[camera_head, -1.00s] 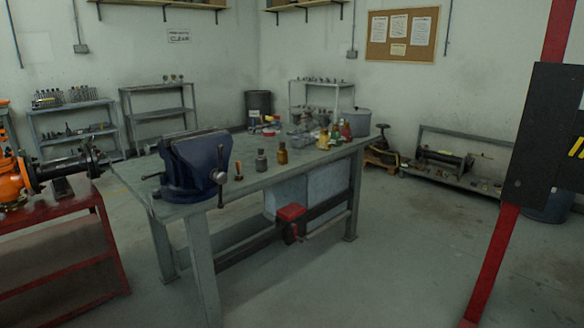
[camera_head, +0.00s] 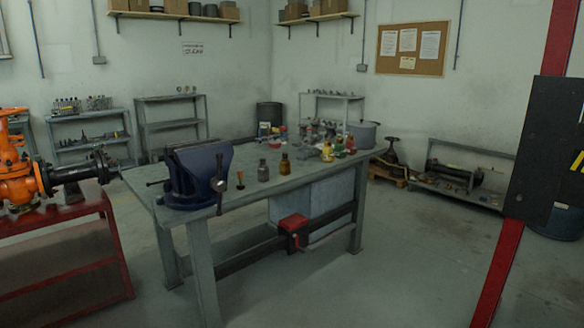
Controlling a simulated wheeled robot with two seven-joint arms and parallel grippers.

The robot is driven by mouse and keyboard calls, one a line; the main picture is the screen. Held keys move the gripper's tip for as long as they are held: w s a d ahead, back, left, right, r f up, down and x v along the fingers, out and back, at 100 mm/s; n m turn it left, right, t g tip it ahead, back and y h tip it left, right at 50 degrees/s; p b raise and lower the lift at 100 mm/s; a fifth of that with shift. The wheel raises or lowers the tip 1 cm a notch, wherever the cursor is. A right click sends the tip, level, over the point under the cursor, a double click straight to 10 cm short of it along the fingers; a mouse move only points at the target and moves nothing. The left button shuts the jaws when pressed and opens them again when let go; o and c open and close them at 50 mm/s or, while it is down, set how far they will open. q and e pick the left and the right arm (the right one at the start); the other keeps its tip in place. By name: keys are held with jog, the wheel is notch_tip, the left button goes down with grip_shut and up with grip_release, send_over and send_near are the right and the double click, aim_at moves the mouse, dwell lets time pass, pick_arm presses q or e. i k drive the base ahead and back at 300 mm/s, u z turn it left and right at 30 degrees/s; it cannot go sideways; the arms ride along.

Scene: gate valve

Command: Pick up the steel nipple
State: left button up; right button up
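I cannot make out a steel nipple for certain. Small metal parts stand on the far shelf (camera_head: 332,95) and among the clutter on the workbench (camera_head: 300,181), too small to tell apart. An orange gate valve (camera_head: 18,180) with a dark pipe piece (camera_head: 72,173) on its right side sits on a red cart (camera_head: 75,222) at the left. Neither of my grippers is in view.
A blue vise (camera_head: 195,172) is fixed to the bench's left end. Small bottles (camera_head: 274,167) stand beside it. Grey shelves (camera_head: 172,122) line the back wall. A red post (camera_head: 505,250) with a dark panel stands at the right. The floor (camera_head: 400,270) in front is clear.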

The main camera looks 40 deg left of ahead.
aim_at(264, 170)
jog(key=u, duration=0.1)
jog(key=i, duration=2.15)
jog(key=u, duration=1.75)
jog(key=i, duration=1)
jog(key=u, duration=1.05)
